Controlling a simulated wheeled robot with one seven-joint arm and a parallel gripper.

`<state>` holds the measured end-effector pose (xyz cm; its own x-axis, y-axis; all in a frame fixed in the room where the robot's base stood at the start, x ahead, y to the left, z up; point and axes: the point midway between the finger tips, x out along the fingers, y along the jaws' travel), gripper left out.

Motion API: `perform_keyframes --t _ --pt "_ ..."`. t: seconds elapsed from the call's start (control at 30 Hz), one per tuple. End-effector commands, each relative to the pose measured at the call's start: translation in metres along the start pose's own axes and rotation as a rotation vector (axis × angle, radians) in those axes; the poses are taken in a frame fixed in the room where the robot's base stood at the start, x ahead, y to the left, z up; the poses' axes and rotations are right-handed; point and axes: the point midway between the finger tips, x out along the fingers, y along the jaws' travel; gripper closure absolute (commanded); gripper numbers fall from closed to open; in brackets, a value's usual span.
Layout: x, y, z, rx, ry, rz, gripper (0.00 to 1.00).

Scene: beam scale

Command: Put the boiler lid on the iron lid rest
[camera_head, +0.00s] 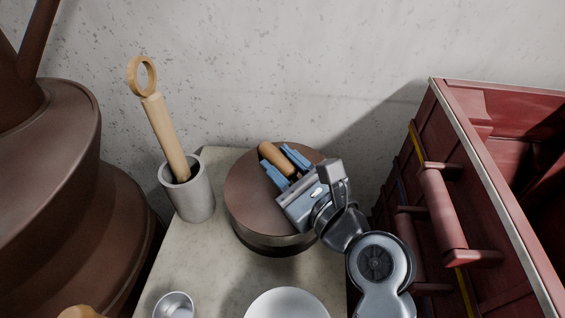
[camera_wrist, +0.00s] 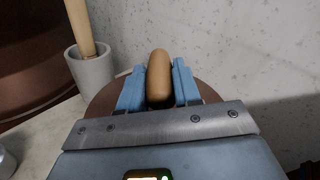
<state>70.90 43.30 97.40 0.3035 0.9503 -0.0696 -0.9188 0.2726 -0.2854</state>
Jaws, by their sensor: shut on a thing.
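The boiler lid (camera_head: 250,195) is a round brown disc with a tan wooden handle (camera_head: 275,158) on top. It sits on or just above a round dark body with a paler band (camera_head: 270,243); I cannot tell whether they touch. My gripper (camera_head: 281,165) comes from the right and has its blue fingers on both sides of the handle, shut on it. In the wrist view the handle (camera_wrist: 159,75) stands between the fingers, with the brown lid (camera_wrist: 103,102) behind them. I cannot make out a separate iron lid rest.
A grey cup (camera_head: 190,195) with a wooden ring-ended tool (camera_head: 165,130) stands left of the lid. A white bowl (camera_head: 287,305) and small metal cup (camera_head: 174,306) are in front. A large brown vessel (camera_head: 60,160) is left; a red cabinet (camera_head: 440,180) is right.

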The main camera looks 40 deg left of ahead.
Motion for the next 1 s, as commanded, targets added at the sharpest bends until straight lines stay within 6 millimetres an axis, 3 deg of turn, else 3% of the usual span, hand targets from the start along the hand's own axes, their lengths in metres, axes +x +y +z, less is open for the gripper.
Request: perform_keyframes --t 0.5,1.0 --pt "0.009 0.009 -0.046 0.062 -0.011 0.037 1.0" --pt "0.011 0.01 -0.051 0.071 -0.013 0.043 1.0"
